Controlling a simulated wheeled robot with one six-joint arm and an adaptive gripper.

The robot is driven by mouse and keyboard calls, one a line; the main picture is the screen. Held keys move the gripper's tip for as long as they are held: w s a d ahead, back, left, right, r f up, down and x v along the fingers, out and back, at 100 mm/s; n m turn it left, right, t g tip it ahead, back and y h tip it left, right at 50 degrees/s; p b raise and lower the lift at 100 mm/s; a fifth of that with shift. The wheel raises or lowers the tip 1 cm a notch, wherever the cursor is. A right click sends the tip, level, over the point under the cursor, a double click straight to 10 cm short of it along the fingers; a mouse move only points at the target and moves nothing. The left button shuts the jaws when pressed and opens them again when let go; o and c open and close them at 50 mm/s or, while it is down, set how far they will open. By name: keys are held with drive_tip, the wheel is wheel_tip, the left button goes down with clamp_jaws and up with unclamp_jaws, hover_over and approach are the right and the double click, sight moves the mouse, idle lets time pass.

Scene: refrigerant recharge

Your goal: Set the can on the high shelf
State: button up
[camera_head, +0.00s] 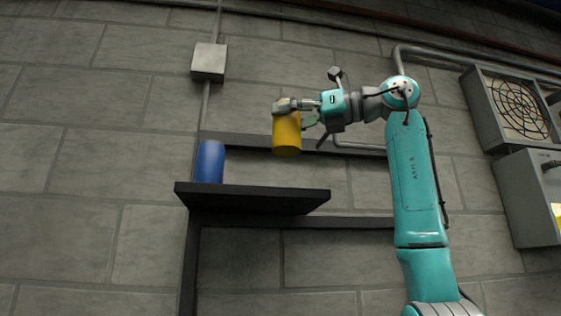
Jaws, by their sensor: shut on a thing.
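My gripper (296,106) is shut on a yellow can (286,134) near its top. The can hangs upright in the air, above the right part of a dark shelf (252,197) in the picture. A gap shows between the can's bottom and the shelf. How far the can is in front of or behind the shelf is hard to tell from this one view. The shelf is seen from below, so its top face is hidden.
A blue can (209,162) stands on the shelf's left end. A dark frame rail (300,222) runs along the grey block wall. A grey box (208,62) with conduit is above. A fan unit (515,107) and a grey cabinet (530,190) are at right.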

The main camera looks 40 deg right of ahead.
drive_tip(key=w+d, duration=0.3)
drive_tip(key=w, duration=0.2)
drive_tip(key=shift+w+d+f, duration=0.1)
drive_tip(key=shift+d+f, duration=0.05)
drive_tip(key=shift+f, duration=1)
drive_tip(key=shift+w+d+f, duration=0.1)
drive_tip(key=shift+w+f, duration=0.05)
drive_tip(key=shift+f, duration=1.05)
drive_tip(key=shift+w+d+f, duration=0.1)
drive_tip(key=shift+d+f, duration=0.05)
drive_tip(key=shift+f, duration=1)
drive_tip(key=shift+f, duration=0.1)
drive_tip(key=o, duration=1.6)
drive_tip(key=shift+c, duration=0.2)
drive_tip(key=v, duration=1.2)
